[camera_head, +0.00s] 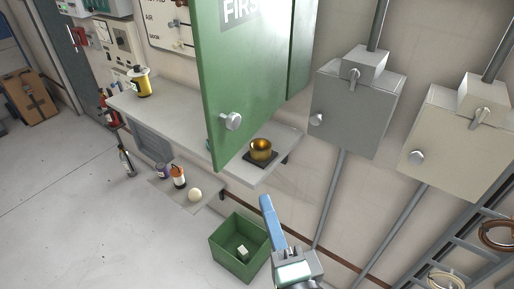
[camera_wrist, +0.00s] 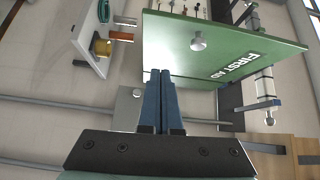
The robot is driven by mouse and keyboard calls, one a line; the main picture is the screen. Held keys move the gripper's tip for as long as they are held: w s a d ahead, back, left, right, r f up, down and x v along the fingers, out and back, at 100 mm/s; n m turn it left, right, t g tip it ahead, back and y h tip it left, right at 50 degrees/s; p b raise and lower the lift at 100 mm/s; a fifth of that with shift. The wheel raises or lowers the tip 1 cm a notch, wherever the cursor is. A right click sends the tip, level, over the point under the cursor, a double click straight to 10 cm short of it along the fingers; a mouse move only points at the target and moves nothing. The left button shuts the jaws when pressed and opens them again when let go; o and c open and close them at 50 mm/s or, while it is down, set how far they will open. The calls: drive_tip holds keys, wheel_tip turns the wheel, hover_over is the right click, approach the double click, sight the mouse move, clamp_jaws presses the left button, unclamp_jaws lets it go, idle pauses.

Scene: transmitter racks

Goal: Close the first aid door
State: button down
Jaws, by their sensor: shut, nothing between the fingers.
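The green first aid door (camera_head: 238,80) stands swung open, out from its green cabinet (camera_head: 303,50) on the wall. A round silver knob (camera_head: 233,121) sits near its lower edge. In the wrist view the door (camera_wrist: 225,55) fills the upper middle with its "FIRST AID" lettering, and its knob (camera_wrist: 197,41) shows too. My gripper (camera_head: 266,203) is below and right of the door in the head view, apart from it. Its blue fingers (camera_wrist: 162,75) are together and empty, with their tips overlapping the door's near edge in the wrist view. Contact cannot be told.
A wall shelf (camera_head: 185,115) holds a brass cup (camera_head: 261,150) and a yellow canister (camera_head: 140,82). A green bin (camera_head: 240,245) stands on the floor below. Grey (camera_head: 352,105) and cream (camera_head: 462,135) boxes hang on the right wall.

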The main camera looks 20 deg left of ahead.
drive_tip(key=p, duration=0.4)
approach(227, 150)
drive_tip(key=w+d, duration=0.1)
drive_tip(key=w, duration=0.3)
drive_tip(key=a+p, duration=0.1)
drive_tip(key=w+a, duration=0.1)
drive_tip(key=a, duration=0.1)
drive_tip(key=shift+r+m+p, duration=0.2)
drive_tip(key=shift+m+p, duration=0.1)
drive_tip(key=shift+p, duration=0.05)
drive_tip(key=shift+w+a+f, duration=0.15)
drive_tip(key=shift+a, duration=0.2)
drive_tip(key=shift+a, duration=0.1)
